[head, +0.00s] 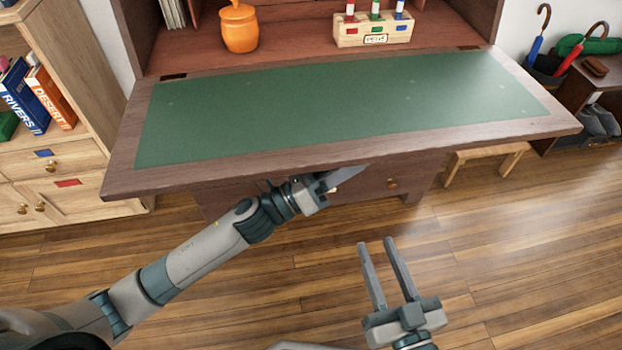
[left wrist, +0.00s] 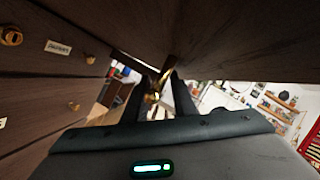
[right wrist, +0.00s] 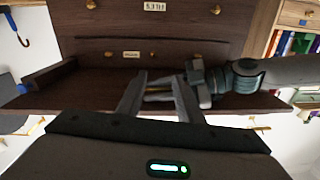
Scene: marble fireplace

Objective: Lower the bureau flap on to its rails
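The bureau flap (head: 340,105) is folded down toward me and looks about level. Its green inner panel faces up inside a brown wooden border. The rails are hidden under it in the head view, so I cannot tell whether it rests on them. My left gripper (head: 345,178) is at the flap's front edge, partly under it. In the left wrist view its fingers (left wrist: 155,92) are apart, with a brass-coloured piece showing between them; I cannot tell if they touch it. My right gripper (head: 376,241) is open and empty, in front of the flap and clear of it.
An orange jar (head: 239,27) and a wooden block with coloured bottles (head: 375,28) stand inside the bureau. A bookcase (head: 60,165) is at left. A low stool (head: 485,160) and an umbrella stand (head: 545,72) are at right. The floor in front is clear.

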